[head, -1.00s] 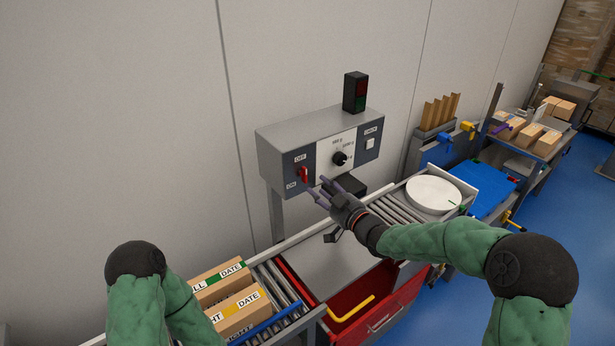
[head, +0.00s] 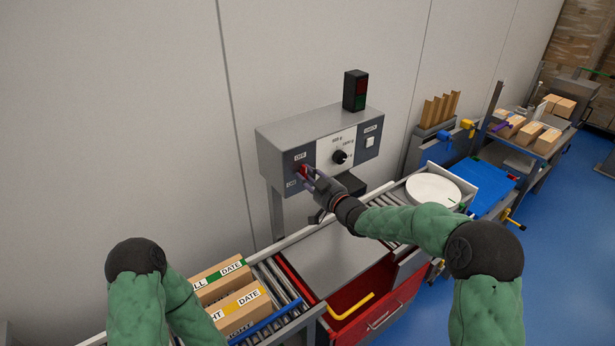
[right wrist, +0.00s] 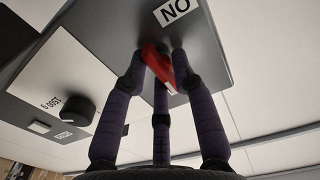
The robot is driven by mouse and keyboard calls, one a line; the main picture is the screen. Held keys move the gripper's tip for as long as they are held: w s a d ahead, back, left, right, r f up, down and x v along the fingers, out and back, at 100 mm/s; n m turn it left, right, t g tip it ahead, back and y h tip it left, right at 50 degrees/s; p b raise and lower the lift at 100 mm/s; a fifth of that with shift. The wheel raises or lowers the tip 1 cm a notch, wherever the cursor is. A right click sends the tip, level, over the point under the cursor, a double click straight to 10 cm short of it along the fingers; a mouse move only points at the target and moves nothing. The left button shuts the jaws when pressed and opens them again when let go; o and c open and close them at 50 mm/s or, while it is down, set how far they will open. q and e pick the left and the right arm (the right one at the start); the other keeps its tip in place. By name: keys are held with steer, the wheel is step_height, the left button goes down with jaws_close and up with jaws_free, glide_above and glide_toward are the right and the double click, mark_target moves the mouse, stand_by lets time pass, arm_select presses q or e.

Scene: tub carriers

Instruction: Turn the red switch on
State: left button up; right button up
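The red switch (head: 303,171) is on the left part of the grey control box, between the OFF label (head: 300,156) above and the ON label (head: 291,183) below. My right gripper (head: 309,178) is at the switch, its fingers pointing at the panel. In the right wrist view the red switch (right wrist: 158,62) lies between the spread fingers of my right gripper (right wrist: 158,68). Whether they touch it is unclear. The ON label (right wrist: 175,10) appears upside down there. The lever's exact setting is hard to tell. My left gripper is out of view; only part of that arm shows.
The control box (head: 330,122) also carries a black dial (head: 340,157) and a white button (head: 369,142). A dark signal lamp (head: 355,90) stands on top. Below are a roller conveyor with cartons (head: 240,305), a red tub (head: 385,305) and a white round plate (head: 433,190).

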jaws_close()
